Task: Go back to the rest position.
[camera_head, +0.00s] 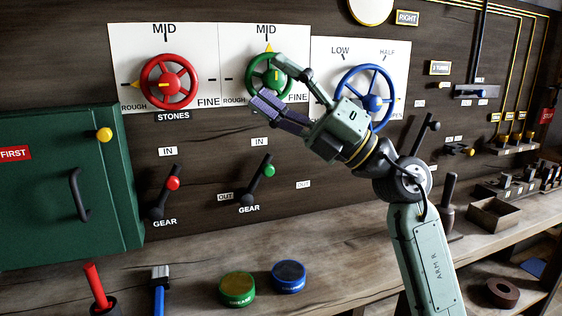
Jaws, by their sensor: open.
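My gripper (277,92) is open and empty in the head view. It is raised in front of the green handwheel (256,76) and covers part of that wheel's lower right side. I cannot tell whether a finger touches the wheel. My arm rises from the lower right and bends toward the left at the wrist. The blue handwheel (386,93) is just right of my gripper, partly hidden behind it. The red handwheel (150,84) is further left, its yellow mark pointing left.
A green cabinet (40,190) stands at the left. Gear levers with a red knob (172,183) and a green knob (268,170) stick out below the wheels. A green tin (237,288) and a blue tin (289,275) stand on the bench (340,250). An open box (493,214) sits right of my arm.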

